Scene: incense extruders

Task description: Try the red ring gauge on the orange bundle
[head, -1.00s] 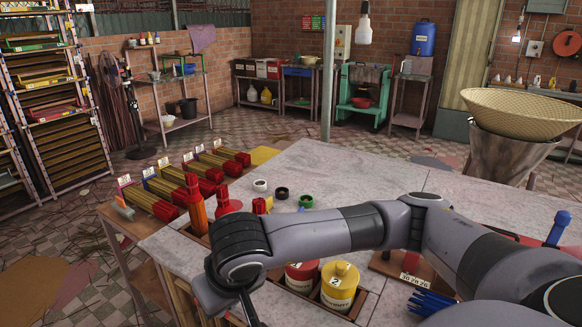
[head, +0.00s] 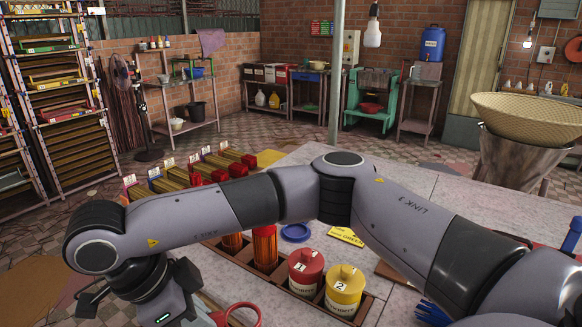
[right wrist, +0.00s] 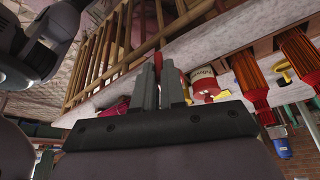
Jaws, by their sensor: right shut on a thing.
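Two orange bundles of sticks stand in slots of the wooden rack: one at the middle (head: 265,246), the other just left of it (head: 232,242). Orange bundles also show at the right of the right wrist view (right wrist: 300,52). The red ring gauge (head: 246,305) shows as a red loop at the bottom of the head view, near and below the bundles and apart from them. My right gripper (right wrist: 160,66) is shut, with a bit of red at its fingertips that appears to be the ring. In the head view my wrist hides the jaws.
Red can 1 (head: 305,268) and yellow can 2 (head: 344,287) stand in the rack right of the bundles. A blue ring (head: 296,232) and a yellow card (head: 346,236) lie behind on the table. Incense bundles (head: 200,172) lie at the back left.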

